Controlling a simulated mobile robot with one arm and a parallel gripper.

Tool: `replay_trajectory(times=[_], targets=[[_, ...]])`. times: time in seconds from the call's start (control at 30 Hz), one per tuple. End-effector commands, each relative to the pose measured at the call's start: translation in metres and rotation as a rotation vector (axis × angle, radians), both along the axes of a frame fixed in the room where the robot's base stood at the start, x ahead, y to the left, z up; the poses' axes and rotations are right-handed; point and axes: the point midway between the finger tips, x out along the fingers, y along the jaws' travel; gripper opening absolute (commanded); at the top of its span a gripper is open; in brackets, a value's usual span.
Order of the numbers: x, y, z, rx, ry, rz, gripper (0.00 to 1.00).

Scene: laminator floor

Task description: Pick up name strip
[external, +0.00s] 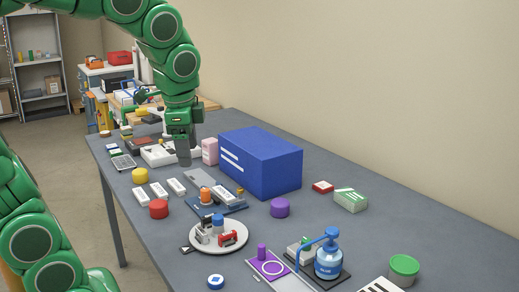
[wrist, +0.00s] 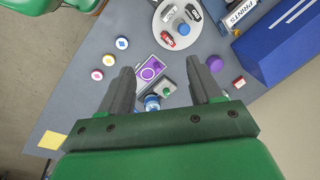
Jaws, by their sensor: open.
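I cannot tell for sure which object is the name strip. Three small white strip-like pieces lie in a row on the grey table, the middle one (external: 158,190) between a yellow and a red round piece in the external view. A white labelled piece (external: 222,195) lies on a blue tray, and it reads "PRINTS" in the wrist view (wrist: 240,12). My gripper (external: 183,160) is above the far part of the table, beyond the white strips. In the wrist view my gripper (wrist: 159,68) has its fingers apart with nothing held between them.
A large blue box (external: 262,165) stands right of the tray, near the wall. A round plate (external: 218,249) with small items, a purple card (external: 267,272) and a blue bottle (external: 328,264) are nearer the front.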

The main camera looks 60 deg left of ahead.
Motion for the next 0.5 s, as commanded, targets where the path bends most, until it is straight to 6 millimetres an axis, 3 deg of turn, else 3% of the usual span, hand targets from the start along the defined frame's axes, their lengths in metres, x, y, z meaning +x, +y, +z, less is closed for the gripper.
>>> replay_trajectory(times=[0.1,0.2,0.5], targets=[[0.036,0.03,0.014,0.06,-0.025,-0.147,0.64],[0.059,0.056,0.02,0.102,-0.024,-0.264,0.64],[0.09,0.137,-0.007,0.12,0.05,-0.5,0.64]])
